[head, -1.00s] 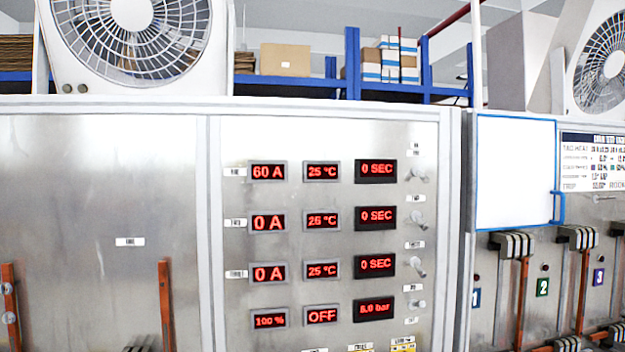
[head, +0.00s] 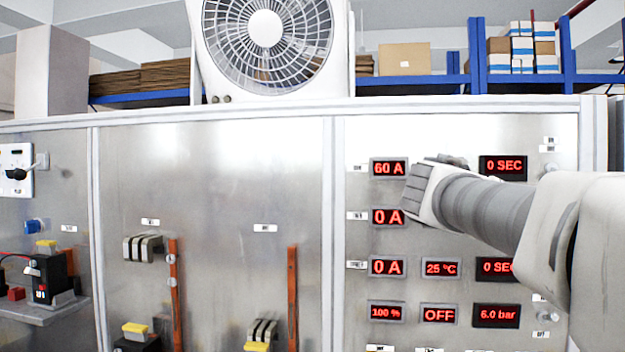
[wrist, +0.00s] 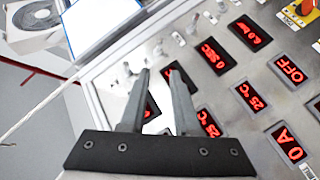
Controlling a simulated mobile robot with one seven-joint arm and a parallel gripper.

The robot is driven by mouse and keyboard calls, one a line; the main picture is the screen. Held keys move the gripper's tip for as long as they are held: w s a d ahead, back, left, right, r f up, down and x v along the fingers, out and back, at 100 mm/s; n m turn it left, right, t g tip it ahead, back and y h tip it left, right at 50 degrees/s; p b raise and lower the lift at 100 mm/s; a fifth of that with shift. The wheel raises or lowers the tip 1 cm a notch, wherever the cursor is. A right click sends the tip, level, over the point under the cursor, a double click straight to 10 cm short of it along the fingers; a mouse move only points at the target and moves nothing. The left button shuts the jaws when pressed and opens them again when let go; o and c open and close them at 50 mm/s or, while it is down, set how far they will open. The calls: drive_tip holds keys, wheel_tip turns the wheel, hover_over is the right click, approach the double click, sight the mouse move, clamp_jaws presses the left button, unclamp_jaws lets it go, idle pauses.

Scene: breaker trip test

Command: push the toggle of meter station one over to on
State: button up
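The control panel (head: 350,140) has rows of red displays; the top row, with 60 A (head: 388,168), I take as station one. Its toggle (head: 549,168), a small metal lever, shows at the right of that row. In the wrist view I take it as the lever (wrist: 128,68) just beyond the left fingertip, apart from it. I cannot tell its setting. My gripper (wrist: 158,70) has its two fingers parted and empty before the panel. In the head view my arm crosses the panel from the right, covering some displays and toggles; the fingertips are hidden.
A white board (wrist: 100,22) lies past the panel's edge in the wrist view. At left in the head view are orange bars (head: 292,295) and a ledge (head: 45,312) with devices. A fan (head: 265,50) stands on top.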

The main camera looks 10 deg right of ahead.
drive_tip(key=w+d+r+h, duration=0.3)
drive_tip(key=r, duration=0.3)
drive_tip(key=shift+m, duration=0.3)
drive_tip(key=p+x, duration=0.3)
drive_tip(key=x, duration=0.5)
drive_tip(key=p+x, duration=0.3)
drive_tip(key=x, duration=0.5)
drive_tip(key=shift+d+f, duration=0.2)
drive_tip(key=shift+d, duration=0.2)
clamp_jaws()
